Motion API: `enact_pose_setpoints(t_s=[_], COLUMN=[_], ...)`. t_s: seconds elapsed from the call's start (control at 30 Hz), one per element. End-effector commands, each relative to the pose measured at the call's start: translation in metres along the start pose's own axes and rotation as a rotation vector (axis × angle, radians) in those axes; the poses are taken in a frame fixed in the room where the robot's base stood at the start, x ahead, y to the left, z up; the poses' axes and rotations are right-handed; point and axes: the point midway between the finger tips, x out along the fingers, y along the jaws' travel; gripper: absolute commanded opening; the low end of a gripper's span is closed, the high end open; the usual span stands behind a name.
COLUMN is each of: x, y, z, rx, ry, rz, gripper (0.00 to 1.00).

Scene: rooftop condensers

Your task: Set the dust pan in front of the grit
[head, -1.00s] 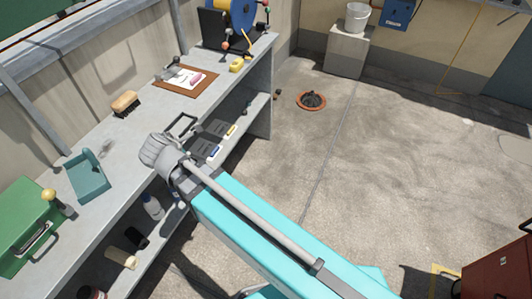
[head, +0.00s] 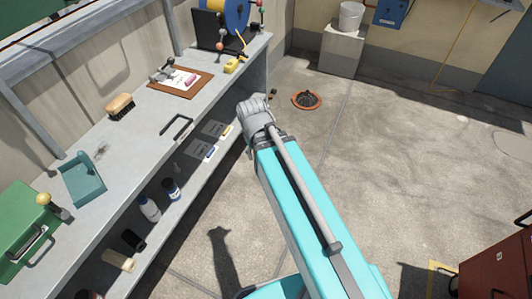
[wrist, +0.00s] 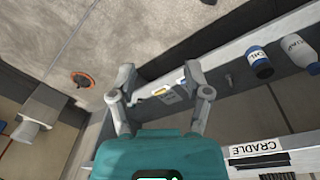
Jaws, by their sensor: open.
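The teal dust pan (head: 82,180) lies on the grey bench at the left of the head view, beside the green box. The grit (head: 100,152) is a small dark patch on the bench just beyond the pan's far right corner, and a little bare bench shows between them. My gripper (wrist: 160,95) is open with nothing between its fingers. It is away from the pan, out past the bench's front edge. In the head view its fingers are hidden behind my arm. The wrist view shows neither pan nor grit.
Bottles (head: 150,208) stand on the lower shelf.

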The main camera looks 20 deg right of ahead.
Motion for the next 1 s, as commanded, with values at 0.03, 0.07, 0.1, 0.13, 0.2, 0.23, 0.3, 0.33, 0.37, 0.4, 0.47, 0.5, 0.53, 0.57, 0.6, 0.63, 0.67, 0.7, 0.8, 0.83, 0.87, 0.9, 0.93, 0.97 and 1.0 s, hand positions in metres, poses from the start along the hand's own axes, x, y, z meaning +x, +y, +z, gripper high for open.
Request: enact_pose_setpoints(t_s=[0.03,0.07,0.1,0.13,0.2,0.23,0.3,0.33,0.37,0.4,0.47,0.5,0.53,0.57,0.6,0.63,0.67,0.7,0.8,0.83,0.87,0.9,0.93,0.97,1.0], x=[0.001,0.001,0.001,0.002,0.002,0.002,0.002,0.002,0.002,0.002,0.002,0.002,0.002,0.002,0.002,0.002,0.002,0.002,0.002,0.002,0.002,0.002,0.002,0.002,0.002], y=[0.007,0.010,0.013,0.015,0.018,0.019,0.021,0.021,0.021,0.021,0.021,0.021,0.021,0.021,0.021,0.021,0.021,0.021,0.021,0.021,0.021,0.021,0.021,0.021,0.021], z=[0.006,0.008,0.011,0.013,0.017,0.018,0.019,0.019,0.020,0.020,0.020,0.019,0.019,0.019,0.019,0.019,0.019,0.019,0.019,0.019,0.019,0.019,0.019,0.019,0.019], rx=[0.060,0.092,0.129,0.154,0.196,0.209,0.228,0.232,0.235,0.236,0.235,0.235,0.234,0.234,0.233,0.233,0.233,0.232,0.232,0.232,0.232,0.232,0.231,0.231,0.231], ry=[-0.013,-0.020,-0.029,-0.035,-0.044,-0.048,-0.053,-0.054,-0.055,-0.055,-0.055,-0.055,-0.055,-0.055,-0.054,-0.054,-0.054,-0.054,-0.054,-0.054,-0.054,-0.054,-0.054,-0.054,-0.054], rz=[-0.020,-0.032,-0.045,-0.053,-0.069,-0.073,-0.079,-0.081,-0.082,-0.082,-0.082,-0.082,-0.081,-0.081,-0.081,-0.081,-0.081,-0.081,-0.081,-0.081,-0.081,-0.081,-0.080,-0.080,-0.080], gripper=[0.63,0.63,0.63,0.63,0.63,0.63,0.63,0.63,0.63,0.63,0.63,0.63,0.63,0.63,0.69,0.71,0.71,0.71,0.71,0.71,0.69,0.61,0.57,0.57,0.57])
